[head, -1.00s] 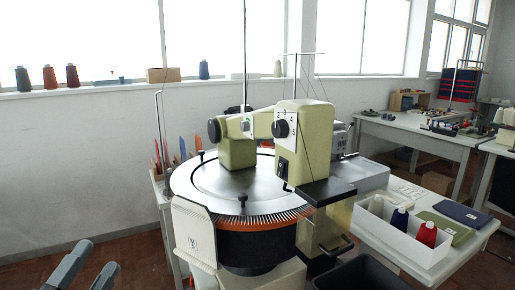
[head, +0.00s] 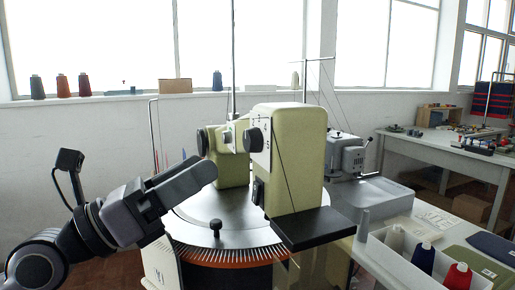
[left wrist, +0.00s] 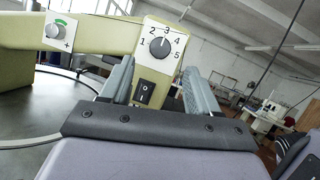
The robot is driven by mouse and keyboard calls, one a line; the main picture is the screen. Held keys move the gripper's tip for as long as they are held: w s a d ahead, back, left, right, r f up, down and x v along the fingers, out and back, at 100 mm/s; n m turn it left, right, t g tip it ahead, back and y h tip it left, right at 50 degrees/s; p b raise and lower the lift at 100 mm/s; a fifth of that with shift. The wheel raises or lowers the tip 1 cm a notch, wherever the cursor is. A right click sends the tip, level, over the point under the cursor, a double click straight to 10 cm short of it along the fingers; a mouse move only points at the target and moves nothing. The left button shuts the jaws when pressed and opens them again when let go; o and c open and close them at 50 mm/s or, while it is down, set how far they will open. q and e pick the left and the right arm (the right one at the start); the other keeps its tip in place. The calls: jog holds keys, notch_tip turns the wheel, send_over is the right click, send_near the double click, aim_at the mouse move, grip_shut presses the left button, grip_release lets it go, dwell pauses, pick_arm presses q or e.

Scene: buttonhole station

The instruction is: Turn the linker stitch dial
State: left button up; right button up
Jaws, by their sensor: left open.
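The stitch dial, a dark knob on a white plate numbered 1 to 5, shows in the left wrist view (left wrist: 160,49) on the linker's cream head; in the head view the dial (head: 253,140) is seen from the side. The cream linking machine (head: 295,150) stands over a round dark plate (head: 225,228) with a needle rim. My left gripper (head: 208,172) is raised left of the machine head and apart from the dial. Its two fingers (left wrist: 155,85) are open with nothing between them, on either side of the dial plate in the wrist view. My right gripper is out of view.
A second knob with a green mark (left wrist: 54,31) is on the arm left of the dial. A black rocker switch (left wrist: 144,92) is below the dial. A black shelf (head: 300,228) juts from the machine's front. A white tray of yarn cones (head: 375,262) stands at right.

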aim_at(246, 140)
pick_arm(q)
jog(key=p+x, duration=0.2)
jog(key=x, duration=0.4)
jog(key=shift+r, duration=0.15)
jog(key=shift+w+d+r, duration=0.1)
jog(key=shift+w+d, duration=0.15)
jog(key=shift+d, duration=0.15)
jog(key=c, duration=1)
